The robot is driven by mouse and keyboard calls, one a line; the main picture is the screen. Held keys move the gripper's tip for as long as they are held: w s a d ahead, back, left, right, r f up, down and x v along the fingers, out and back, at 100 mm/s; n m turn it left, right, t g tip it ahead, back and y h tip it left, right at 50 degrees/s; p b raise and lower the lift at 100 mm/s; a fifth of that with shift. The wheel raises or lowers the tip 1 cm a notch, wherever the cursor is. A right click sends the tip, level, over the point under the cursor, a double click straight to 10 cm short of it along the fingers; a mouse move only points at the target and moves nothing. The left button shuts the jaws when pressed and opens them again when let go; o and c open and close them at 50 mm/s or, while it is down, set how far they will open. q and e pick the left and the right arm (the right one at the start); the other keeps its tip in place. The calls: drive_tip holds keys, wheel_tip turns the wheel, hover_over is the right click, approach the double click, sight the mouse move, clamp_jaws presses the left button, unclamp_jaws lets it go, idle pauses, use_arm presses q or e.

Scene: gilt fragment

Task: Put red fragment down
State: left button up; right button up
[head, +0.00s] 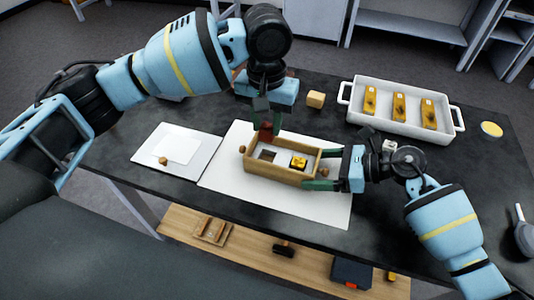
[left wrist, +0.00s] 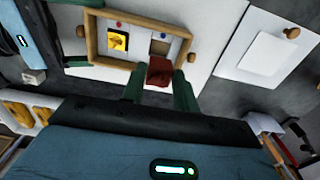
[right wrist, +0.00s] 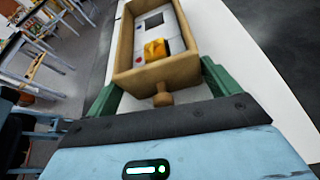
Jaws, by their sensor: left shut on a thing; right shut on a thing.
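The red fragment (head: 266,132) is a small dark red block, also seen in the left wrist view (left wrist: 160,71). My left gripper (head: 266,124) is shut on it at the far rim of a wooden box (head: 262,172). I cannot tell whether the fragment touches the rim. The box has a pale inside with a dark square recess (head: 267,155) and a gold fragment (head: 299,163); the recess also shows in the right wrist view (right wrist: 153,20). My right gripper (head: 321,169) is shut on the box's right end, its fingers either side of the knob (right wrist: 163,98).
The box is over a white sheet (head: 222,178) on the dark table. A pale board (head: 195,170) with a wooden knob lies left. A white tray (head: 360,117) with three gold pieces stands back right. A wooden cube (head: 315,99) sits behind the box. A shelf (head: 240,252) below holds tools.

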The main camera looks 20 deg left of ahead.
sight(266, 127)
use_arm(q)
drive_tip(key=shift+f, duration=4.25)
drive_tip(key=shift+f, duration=0.1)
drive_tip(key=o, duration=0.7)
wheel_tip(266, 127, up, 12)
drive_tip(key=shift+r, duration=0.15)
